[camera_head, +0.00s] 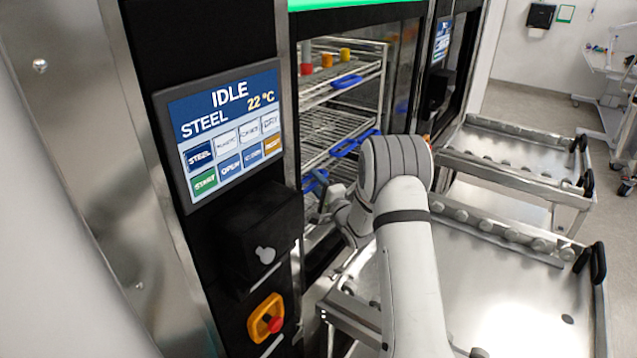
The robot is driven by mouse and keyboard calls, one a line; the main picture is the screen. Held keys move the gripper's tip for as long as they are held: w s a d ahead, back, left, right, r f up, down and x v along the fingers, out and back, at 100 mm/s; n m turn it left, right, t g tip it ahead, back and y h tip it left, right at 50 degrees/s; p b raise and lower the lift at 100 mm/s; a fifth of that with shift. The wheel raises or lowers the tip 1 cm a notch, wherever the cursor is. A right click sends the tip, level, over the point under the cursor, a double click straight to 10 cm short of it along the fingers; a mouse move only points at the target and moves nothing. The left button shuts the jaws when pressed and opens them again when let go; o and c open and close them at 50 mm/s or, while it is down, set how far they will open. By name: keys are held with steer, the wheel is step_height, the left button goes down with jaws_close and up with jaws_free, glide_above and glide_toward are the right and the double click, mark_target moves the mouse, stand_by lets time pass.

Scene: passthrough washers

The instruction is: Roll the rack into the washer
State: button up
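The wire rack (329,130) has several shelf levels with blue handles or clips (347,82). It shows upright within the open front of the washer (296,150), behind my arm. I cannot tell how deep it sits. Small red, orange and yellow items stand on its top shelf. My arm reaches from the bottom of the view to the washer opening. My gripper (333,207) is low at the front of the rack, near a lower blue handle (314,180). Its fingers are mostly hidden by my wrist, so contact and opening are unclear.
A washer panel (222,128) reads IDLE, STEEL, 22 °C. An orange switch (266,318) with a red knob sits below it. A bare steel cart (505,300) with rollers stands at the opening. Another cart (510,150) stands behind it. Open floor lies at right.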

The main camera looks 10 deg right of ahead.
steer(key=shift+c, duration=0.5)
jaws_close()
